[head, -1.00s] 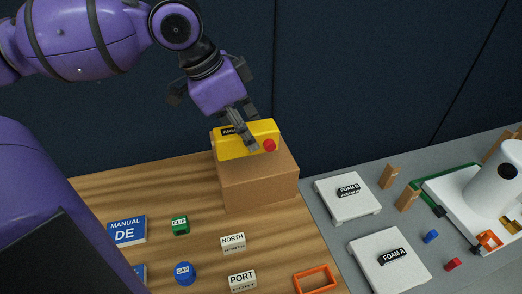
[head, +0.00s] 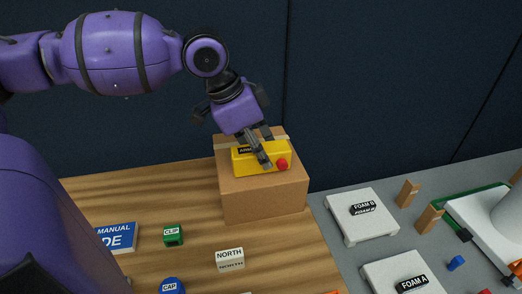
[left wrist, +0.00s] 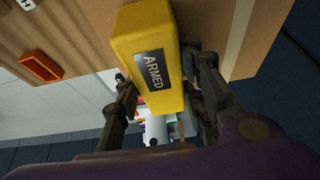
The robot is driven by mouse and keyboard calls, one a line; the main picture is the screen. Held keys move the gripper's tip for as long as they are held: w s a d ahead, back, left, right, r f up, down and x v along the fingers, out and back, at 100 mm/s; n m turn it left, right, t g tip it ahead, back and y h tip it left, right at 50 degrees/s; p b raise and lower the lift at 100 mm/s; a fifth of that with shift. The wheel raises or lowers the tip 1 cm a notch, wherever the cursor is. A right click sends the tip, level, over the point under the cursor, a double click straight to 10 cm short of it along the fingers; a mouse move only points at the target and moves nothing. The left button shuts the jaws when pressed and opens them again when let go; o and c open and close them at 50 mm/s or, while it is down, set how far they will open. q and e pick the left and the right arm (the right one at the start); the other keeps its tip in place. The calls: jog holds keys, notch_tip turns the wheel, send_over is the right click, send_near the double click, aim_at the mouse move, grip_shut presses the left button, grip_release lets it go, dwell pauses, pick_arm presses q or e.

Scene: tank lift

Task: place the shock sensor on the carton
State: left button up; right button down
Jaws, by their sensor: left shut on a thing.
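The shock sensor is a yellow box with a black ARMED label and a red button (head: 249,166). It is at the top of the brown carton (head: 265,202), within its outline; I cannot tell whether a thin gap remains under it. My left gripper (head: 262,160) reaches down from above, shut on the sensor. In the left wrist view the sensor (left wrist: 148,30) sits between the two fingers (left wrist: 160,98), label facing the camera, with the carton's tan surface (left wrist: 213,22) beside it. My right gripper is not in view.
The carton stands at the back of the wooden table (head: 160,205). A blue manual (head: 118,237), green clip box (head: 173,236), blue cap (head: 171,286) and white NORTH block (head: 229,259) lie in front. White foam pads (head: 362,216) lie on the grey surface at right.

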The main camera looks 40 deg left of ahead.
aim_at(250, 150)
pick_arm(q)
jog(key=shift+f, duration=0.1)
jog(key=o, duration=1.2)
jog(key=shift+o, duration=0.2)
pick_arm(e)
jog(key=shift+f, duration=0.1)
pick_arm(q)
jog(key=p+v, duration=0.4)
jog(key=v, duration=0.3)
jog(key=shift+r+p, duration=0.35)
jog(key=shift+r, duration=0.05)
jog(key=p+v, duration=0.1)
jog(key=v, duration=0.2)
jog(key=shift+s+a+r+p, duration=0.15)
jog(key=shift+r+p, duration=0.15)
jog(key=shift+p, duration=0.1)
jog(key=shift+s+a+r, duration=0.15)
jog(key=shift+s+r, duration=0.05)
jog(key=shift+r, duration=0.1)
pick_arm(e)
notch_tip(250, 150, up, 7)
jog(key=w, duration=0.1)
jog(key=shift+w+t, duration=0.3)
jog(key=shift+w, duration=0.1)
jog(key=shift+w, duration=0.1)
